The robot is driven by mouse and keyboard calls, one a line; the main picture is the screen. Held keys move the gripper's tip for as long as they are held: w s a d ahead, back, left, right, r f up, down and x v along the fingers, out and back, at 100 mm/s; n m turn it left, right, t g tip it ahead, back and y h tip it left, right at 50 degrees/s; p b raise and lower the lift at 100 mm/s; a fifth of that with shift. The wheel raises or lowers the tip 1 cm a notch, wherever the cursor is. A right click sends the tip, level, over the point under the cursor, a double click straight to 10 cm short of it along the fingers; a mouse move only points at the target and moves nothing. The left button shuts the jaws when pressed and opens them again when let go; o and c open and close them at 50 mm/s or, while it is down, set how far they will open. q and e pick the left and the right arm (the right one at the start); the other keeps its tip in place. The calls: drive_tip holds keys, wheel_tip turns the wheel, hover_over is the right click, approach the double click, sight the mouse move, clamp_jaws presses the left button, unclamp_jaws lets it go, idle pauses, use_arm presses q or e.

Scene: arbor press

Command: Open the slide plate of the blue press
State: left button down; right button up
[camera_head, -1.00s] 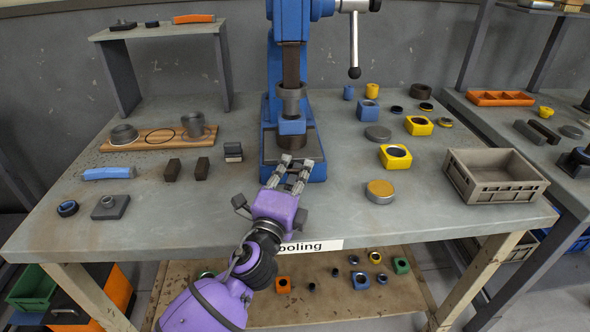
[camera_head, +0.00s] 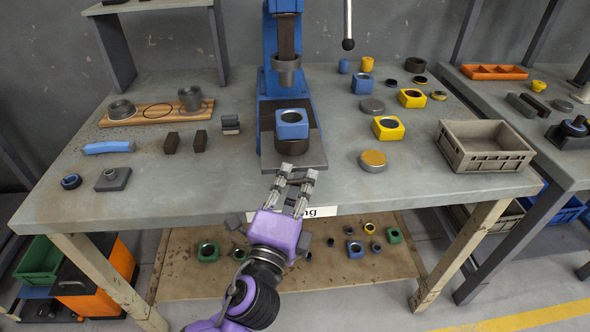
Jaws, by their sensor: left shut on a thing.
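The blue press (camera_head: 268,80) stands at the middle back of the table, with its grey ram (camera_head: 286,70) above its base. Its dark slide plate (camera_head: 312,158) sticks out toward me at the front of the base. A dark round piece (camera_head: 292,147) sits on the plate, with a blue square block with a round hole (camera_head: 292,124) on top of it. The block stands in front of the ram, clear of it. My left gripper (camera_head: 294,176) is shut at the plate's front edge; its fingers partly hide what they grip. My right gripper is not in view.
Yellow blocks (camera_head: 388,128) and a brass-topped disc (camera_head: 372,161) stand right of the press, near a grey crate (camera_head: 485,148). Dark blocks (camera_head: 200,141) and a wooden board (camera_head: 150,114) lie to the left. The table's front edge is below my gripper.

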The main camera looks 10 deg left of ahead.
use_arm(q)
drive_tip(key=shift+f, duration=0.1)
drive_tip(key=c, duration=1.9)
unclamp_jaws()
drive_tip(key=shift+w, duration=0.1)
drive_tip(key=s+f, duration=0.1)
drive_tip(key=s, duration=0.6)
drive_tip(key=shift+s+a, duration=0.25)
drive_tip(key=shift+a, duration=0.05)
